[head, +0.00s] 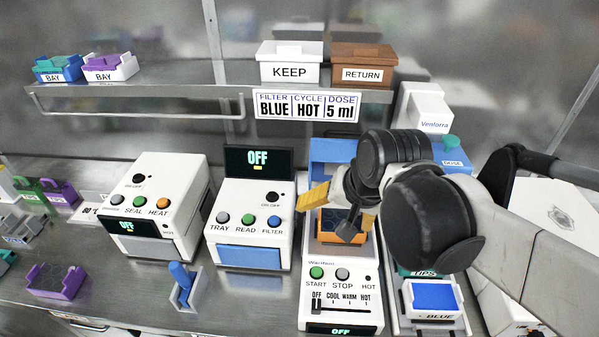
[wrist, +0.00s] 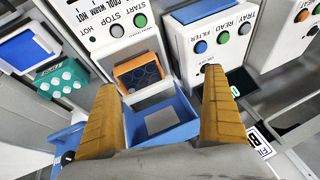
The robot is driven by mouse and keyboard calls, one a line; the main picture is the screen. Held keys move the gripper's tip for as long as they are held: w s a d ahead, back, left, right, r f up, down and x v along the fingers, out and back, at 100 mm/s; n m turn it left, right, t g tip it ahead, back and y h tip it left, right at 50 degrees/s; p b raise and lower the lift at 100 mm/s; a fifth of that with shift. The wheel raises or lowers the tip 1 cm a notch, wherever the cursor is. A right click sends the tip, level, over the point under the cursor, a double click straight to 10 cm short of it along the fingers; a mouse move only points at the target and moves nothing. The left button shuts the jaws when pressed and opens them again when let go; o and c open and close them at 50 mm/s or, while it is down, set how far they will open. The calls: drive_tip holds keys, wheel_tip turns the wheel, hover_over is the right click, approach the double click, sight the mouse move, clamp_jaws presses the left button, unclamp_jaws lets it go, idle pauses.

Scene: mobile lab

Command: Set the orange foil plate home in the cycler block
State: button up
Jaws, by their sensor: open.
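The orange foil plate (head: 328,238) with dark wells lies in the recess of the white cycler (head: 312,262), behind its START and STOP buttons. The cycler's blue lid (head: 325,150) stands raised behind; a blue frame with a grey square (wrist: 160,120) shows in the wrist view. My gripper (head: 338,212) is above the recess, its yellow fingers wide apart and empty. It also shows in the wrist view (wrist: 162,82), apart from the plate.
A reader (head: 252,200) and a sealer (head: 165,195) stand to the left. A tips rack and blue tray (head: 433,296) stand close on the right. A shelf above carries the KEEP box (head: 289,70) and RETURN box (head: 362,72). A purple holder (head: 57,282) lies far left.

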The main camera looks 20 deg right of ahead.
drive_tip(key=s+n, duration=0.1)
drive_tip(key=n, duration=0.1)
drive_tip(key=s+a+n+t, duration=0.1)
drive_tip(key=n, duration=0.1)
drive_tip(key=s+a+n, duration=0.1)
drive_tip(key=n, duration=0.1)
drive_tip(key=shift+s+r+t, duration=0.15)
drive_tip(key=shift+r+t, duration=0.25)
drive_tip(key=shift+f+b, duration=0.7)
drive_tip(key=shift+f, duration=0.05)
drive_tip(key=shift+c, duration=0.4)
